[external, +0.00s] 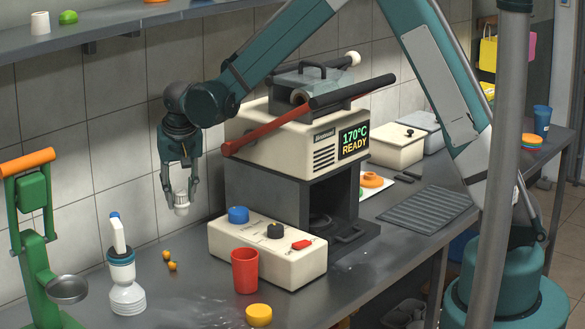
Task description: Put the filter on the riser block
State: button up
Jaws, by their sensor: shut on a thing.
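My gripper (180,194) points down in front of the tiled wall, left of the press. It is shut on a small white ribbed piece, which looks like the filter (182,208), and holds it upright in the air above the bench. No part is clearly marked as the riser block. The cream box with blue, black and red controls (262,262) stands on the bench to the right of and below the gripper; I cannot tell if it is the block.
The press (264,140) reads 170°C READY, with a red-handled lever across its top. A white bottle (126,285), orange balls (168,262), a red cup (245,271) and a yellow lid (259,315) stand in front. A green hand press (36,250) is at left.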

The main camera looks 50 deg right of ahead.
jog(key=s+a+r+n+y+b, duration=0.15)
jog(key=s+a+n, duration=0.25)
jog(key=s, duration=0.6)
jog(key=s+a+r+n+y, duration=0.15)
jog(key=s+a+n, duration=0.25)
jog(key=s, duration=0.5)
jog(key=n+y+b, duration=0.1)
jog(key=n+b, duration=0.1)
jog(key=n, duration=0.5)
send_over(259, 310)
jog(key=shift+a+f+g, duration=0.1)
jog(key=shift+f+g, duration=0.05)
jog(key=shift+g, duration=0.15)
jog(key=shift+f, duration=0.1)
jog(key=shift+f+b, duration=0.8)
jog(key=shift+f, duration=2)
jog(key=shift+f, duration=0.15)
jog(key=shift+f+b, duration=0.55)
jog(key=shift+f, duration=1.4)
jog(key=shift+f, duration=0.15)
jog(key=o, duration=0.9)
